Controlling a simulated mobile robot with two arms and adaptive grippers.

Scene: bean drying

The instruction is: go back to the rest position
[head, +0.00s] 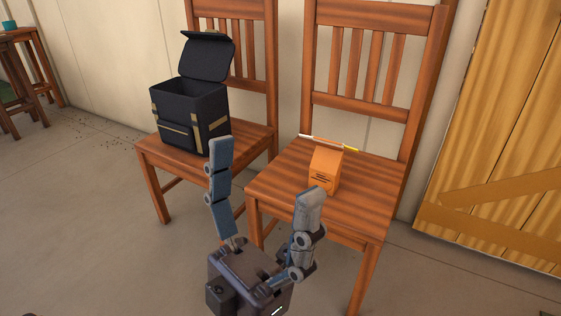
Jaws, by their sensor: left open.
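My left gripper (264,168) is in the lower middle of the head view, with its two fingers spread wide and nothing between them. It is in front of two wooden chairs; its left finger overlaps the left chair in the picture and its right finger overlaps the seat of the right chair. My right gripper is not in view.
A black backpack (190,105) with its flap up stands on the left chair (255,139). An orange box (325,170) and a thin white, orange and yellow stick (328,143) lie on the right chair (368,200). A wooden door (505,120) is at right.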

